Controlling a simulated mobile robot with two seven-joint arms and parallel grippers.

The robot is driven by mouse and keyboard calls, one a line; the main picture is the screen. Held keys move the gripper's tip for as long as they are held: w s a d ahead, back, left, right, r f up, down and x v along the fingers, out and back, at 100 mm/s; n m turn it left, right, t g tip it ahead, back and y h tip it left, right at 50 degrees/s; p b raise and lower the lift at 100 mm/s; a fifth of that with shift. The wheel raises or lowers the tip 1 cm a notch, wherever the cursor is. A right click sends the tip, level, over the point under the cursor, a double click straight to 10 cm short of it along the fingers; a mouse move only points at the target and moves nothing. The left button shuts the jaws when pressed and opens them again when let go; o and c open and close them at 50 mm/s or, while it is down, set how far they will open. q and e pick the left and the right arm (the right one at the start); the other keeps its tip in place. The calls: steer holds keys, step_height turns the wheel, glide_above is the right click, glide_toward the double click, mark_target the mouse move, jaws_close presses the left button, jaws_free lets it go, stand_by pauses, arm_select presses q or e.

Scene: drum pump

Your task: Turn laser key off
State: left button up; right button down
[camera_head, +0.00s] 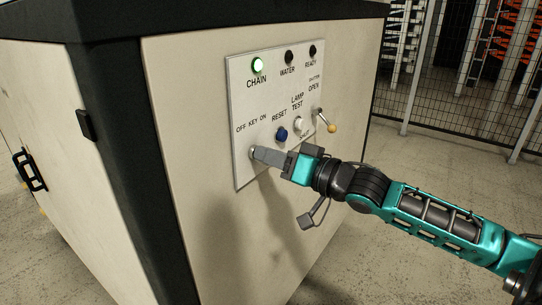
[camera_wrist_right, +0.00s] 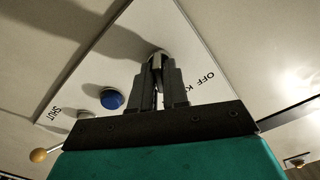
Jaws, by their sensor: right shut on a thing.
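The white control panel (camera_head: 240,110) is on the front of a cream and black cabinet. Its key switch, labelled "OFF KEY ON", is at the lower left of the panel, mostly hidden behind my right gripper (camera_head: 256,154). In the wrist view a round metal part of the key switch (camera_wrist_right: 158,57) shows at the fingertips. My right gripper (camera_wrist_right: 157,66) is shut on the key there, at the panel face. The key's turn position cannot be made out. My left gripper is not in view.
A blue reset button (camera_head: 282,134) sits just right of the key. A lamp test button (camera_head: 299,123) and a shutter lever with a yellow knob (camera_head: 331,128) are further right. The chain lamp (camera_head: 257,65) glows green. A mesh fence (camera_head: 450,90) stands behind.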

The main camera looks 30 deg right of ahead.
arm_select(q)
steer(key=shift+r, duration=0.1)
arm_select(e)
steer(key=shift+r+n+p, duration=0.15)
steer(key=shift+n+p, duration=0.25)
steer(key=shift+p, duration=0.2)
steer(key=shift+r+n+p, duration=0.1)
steer(key=shift+n+p, duration=0.5)
steer(key=shift+p, duration=0.15)
steer(key=shift+n+p, duration=0.4)
steer(key=n+p, duration=0.2)
steer(key=shift+n, duration=0.4)
steer(key=shift+n+p, duration=0.85)
steer(key=shift+n, duration=0.05)
steer(key=shift+a+n+p, duration=0.1)
steer(key=shift+n+p, duration=0.4)
steer(key=shift+n, duration=0.3)
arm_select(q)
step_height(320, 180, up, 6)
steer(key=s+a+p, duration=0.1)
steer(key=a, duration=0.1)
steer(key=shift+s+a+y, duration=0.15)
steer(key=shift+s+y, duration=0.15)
arm_select(e)
steer(key=shift+f+n, duration=0.2)
steer(key=shift+n, duration=1.2)
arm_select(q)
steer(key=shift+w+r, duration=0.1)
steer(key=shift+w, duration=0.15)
